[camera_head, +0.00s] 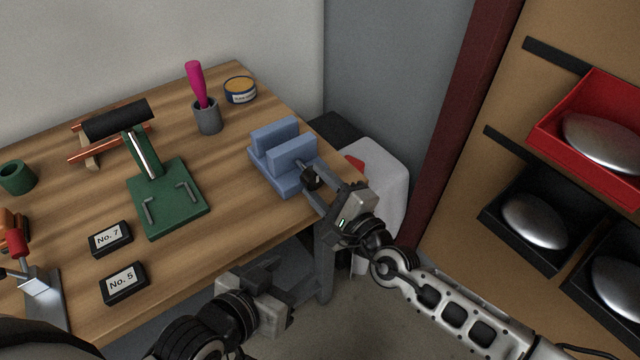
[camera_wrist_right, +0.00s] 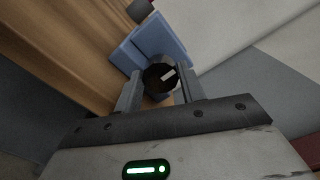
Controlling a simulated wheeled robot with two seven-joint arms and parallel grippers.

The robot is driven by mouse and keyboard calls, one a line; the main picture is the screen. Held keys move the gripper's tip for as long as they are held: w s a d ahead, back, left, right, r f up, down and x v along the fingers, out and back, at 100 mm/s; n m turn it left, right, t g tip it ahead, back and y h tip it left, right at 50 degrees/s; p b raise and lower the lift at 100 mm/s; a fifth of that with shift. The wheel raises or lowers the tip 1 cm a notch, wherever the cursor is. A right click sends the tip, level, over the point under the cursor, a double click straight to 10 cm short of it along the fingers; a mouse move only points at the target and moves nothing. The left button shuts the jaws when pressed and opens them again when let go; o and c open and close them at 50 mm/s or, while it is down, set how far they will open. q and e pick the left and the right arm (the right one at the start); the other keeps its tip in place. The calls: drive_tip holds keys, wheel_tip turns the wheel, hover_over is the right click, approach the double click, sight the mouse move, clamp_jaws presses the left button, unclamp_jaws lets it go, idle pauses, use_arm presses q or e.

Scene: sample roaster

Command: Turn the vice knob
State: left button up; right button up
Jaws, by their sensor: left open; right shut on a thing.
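The blue vice (camera_head: 284,158) stands on the right end of the wooden table, its two upright jaws apart. Its black knob (camera_head: 311,177) faces the table's right edge. In the right wrist view the knob (camera_wrist_right: 160,78) shows a white mark on its face, with the blue vice (camera_wrist_right: 150,43) behind it. My right gripper (camera_head: 312,184) is shut on the knob, one finger on each side of it. My left gripper (camera_head: 300,283) is open and empty, low in front of the table's front edge.
The wooden table (camera_head: 235,201) also holds a green stand (camera_head: 168,198), a grey cup (camera_head: 207,117) with a pink-handled tool, a round tin (camera_head: 240,90) and two number blocks. A shelf board (camera_head: 510,80) with red and black trays stands at right.

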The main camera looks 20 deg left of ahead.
drive_tip(key=o, duration=1)
drive_tip(key=shift+c, duration=0.2)
drive_tip(key=shift+s+d, duration=0.25)
drive_tip(key=shift+d, duration=0.1)
drive_tip(key=v, duration=1.5)
